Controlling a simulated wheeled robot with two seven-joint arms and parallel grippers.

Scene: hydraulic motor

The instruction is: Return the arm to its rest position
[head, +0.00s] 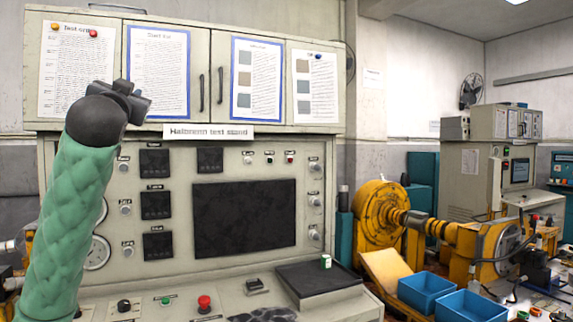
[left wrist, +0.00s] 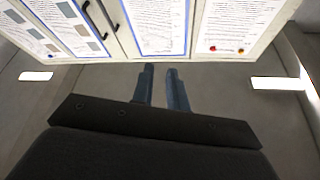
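My left arm, in a green padded sleeve, rises from the lower left in the head view. Its dark left gripper (head: 128,102) is raised in front of the cabinet doors of the test stand (head: 153,128). In the left wrist view the two blue-grey fingers of the left gripper (left wrist: 162,85) stand a narrow gap apart with nothing between them. The cabinet doors with posted sheets (left wrist: 150,25) show beyond the fingertips. My right gripper is in neither view.
The stand's panel has a dark screen (head: 244,217), gauges, knobs and a red button (head: 204,303). A small green-and-white object (head: 326,262) stands on a dark raised box (head: 305,280). Yellow machinery (head: 380,215) and blue bins (head: 427,290) are at the right.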

